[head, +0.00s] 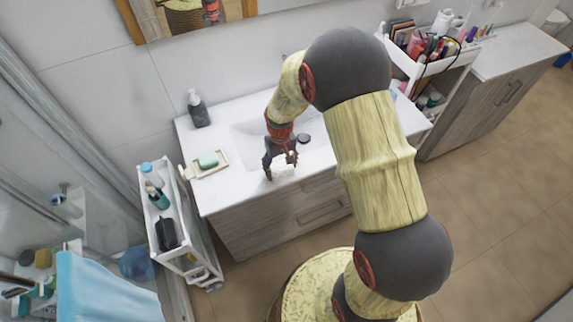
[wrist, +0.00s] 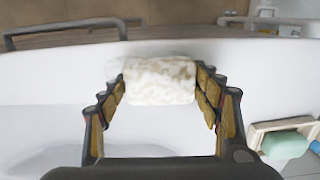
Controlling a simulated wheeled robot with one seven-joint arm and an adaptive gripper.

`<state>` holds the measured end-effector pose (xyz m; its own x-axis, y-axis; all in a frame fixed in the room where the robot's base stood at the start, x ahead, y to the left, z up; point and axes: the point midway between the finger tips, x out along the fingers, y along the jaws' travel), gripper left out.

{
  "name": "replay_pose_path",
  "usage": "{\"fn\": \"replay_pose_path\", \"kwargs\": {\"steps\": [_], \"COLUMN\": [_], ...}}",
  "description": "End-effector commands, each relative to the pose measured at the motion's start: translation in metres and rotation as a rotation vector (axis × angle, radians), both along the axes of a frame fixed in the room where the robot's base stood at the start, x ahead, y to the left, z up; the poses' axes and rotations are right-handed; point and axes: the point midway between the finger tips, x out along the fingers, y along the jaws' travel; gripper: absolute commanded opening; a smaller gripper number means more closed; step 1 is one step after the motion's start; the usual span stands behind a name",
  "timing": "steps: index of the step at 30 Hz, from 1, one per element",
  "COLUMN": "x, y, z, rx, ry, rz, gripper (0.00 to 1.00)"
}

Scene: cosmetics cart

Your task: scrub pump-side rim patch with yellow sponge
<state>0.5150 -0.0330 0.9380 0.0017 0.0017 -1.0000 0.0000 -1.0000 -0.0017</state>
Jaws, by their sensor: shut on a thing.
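My gripper (head: 280,166) is over the front rim of the white sink counter (head: 225,196). It is shut on a pale, whitish block with tan mottling, which I take to be the sponge (wrist: 160,82); little yellow shows. The block also shows small and white in the head view (head: 283,174). In the wrist view it lies across between the two fingers (wrist: 160,92), low over or on the rim; I cannot tell if it touches. A dark pump bottle (head: 199,110) stands at the back left of the counter. I cannot make out a rim patch.
A green soap bar (head: 208,160) sits on a small tray (head: 222,169) left of the basin (head: 245,139). A dark round item (head: 303,138) lies near the basin. A white cart (head: 190,262) with bottles stands left, another shelf (head: 432,68) right.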

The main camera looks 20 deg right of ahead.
Motion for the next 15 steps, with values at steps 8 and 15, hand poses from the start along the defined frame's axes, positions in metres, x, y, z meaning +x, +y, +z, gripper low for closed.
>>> {"fn": "replay_pose_path", "kwargs": {"steps": [8,15], "x": [0.0,-0.001], "y": [0.023,0.032], "z": [-0.002,-0.003], "rx": [0.0,0.0], "ry": [0.001,0.003], "rz": [0.003,0.0], "gripper": [0.43,0.43]}}
